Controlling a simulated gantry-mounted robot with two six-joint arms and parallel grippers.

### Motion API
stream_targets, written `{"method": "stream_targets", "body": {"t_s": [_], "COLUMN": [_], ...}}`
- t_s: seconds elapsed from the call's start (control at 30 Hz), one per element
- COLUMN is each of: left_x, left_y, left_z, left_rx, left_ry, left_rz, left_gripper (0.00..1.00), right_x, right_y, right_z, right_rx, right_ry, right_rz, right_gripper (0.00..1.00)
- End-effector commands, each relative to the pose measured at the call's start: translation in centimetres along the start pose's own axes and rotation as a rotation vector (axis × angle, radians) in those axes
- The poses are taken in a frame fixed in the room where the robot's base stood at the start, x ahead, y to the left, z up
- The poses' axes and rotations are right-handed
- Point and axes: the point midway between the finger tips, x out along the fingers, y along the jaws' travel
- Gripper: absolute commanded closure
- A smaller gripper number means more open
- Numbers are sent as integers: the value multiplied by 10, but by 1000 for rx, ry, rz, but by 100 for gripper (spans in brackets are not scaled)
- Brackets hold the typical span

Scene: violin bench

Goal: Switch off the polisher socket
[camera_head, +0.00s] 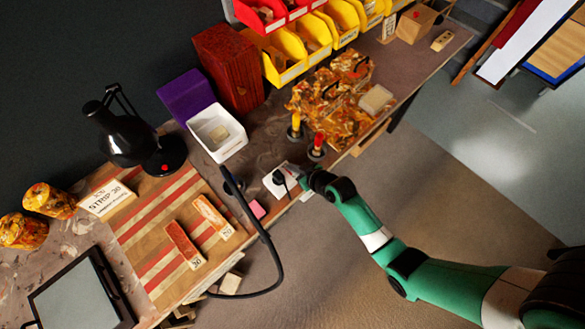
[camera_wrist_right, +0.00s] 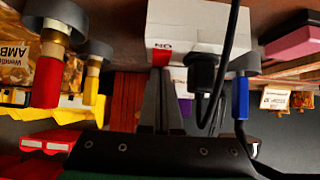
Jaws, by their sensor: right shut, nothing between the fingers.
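The polisher socket (camera_head: 287,190) is a white box near the bench's front edge in the head view. A black plug (camera_head: 278,177) sits in it. In the right wrist view the socket (camera_wrist_right: 198,24) shows large at the top, with the plug (camera_wrist_right: 203,75) and its black cable. A red switch (camera_wrist_right: 162,57) marked "ON" is on its face, left of the plug. My right gripper (camera_head: 306,180) is at the socket's right side. In the wrist view its fingers (camera_wrist_right: 160,74) are shut and empty, tips at the red switch; I cannot tell whether they touch. My left gripper is out of view.
A black cable (camera_head: 265,235) loops over the bench edge. Tools with red (camera_wrist_right: 47,82) and yellow (camera_wrist_right: 91,85) handles stand near the gripper; a blue-handled one (camera_wrist_right: 241,98) is on the other side. A pink block (camera_head: 257,209) lies left of the socket. Floor in front is clear.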

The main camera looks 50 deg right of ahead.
Motion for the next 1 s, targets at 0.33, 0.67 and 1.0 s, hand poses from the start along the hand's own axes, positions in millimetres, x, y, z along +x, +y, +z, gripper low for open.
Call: {"method": "stream_targets", "body": {"t_s": [0.33, 0.67, 1.0], "left_x": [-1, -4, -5], "left_y": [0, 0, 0], "left_z": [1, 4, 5], "left_rx": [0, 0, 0], "left_ry": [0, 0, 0], "left_rz": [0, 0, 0], "left_gripper": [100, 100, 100], "right_x": [3, 8, 14], "right_y": [0, 0, 0], "right_z": [3, 6, -4], "right_rx": [0, 0, 0], "right_ry": [0, -1, -1], "right_rz": [-1, -1, -1], "right_gripper": [100, 100, 100]}}
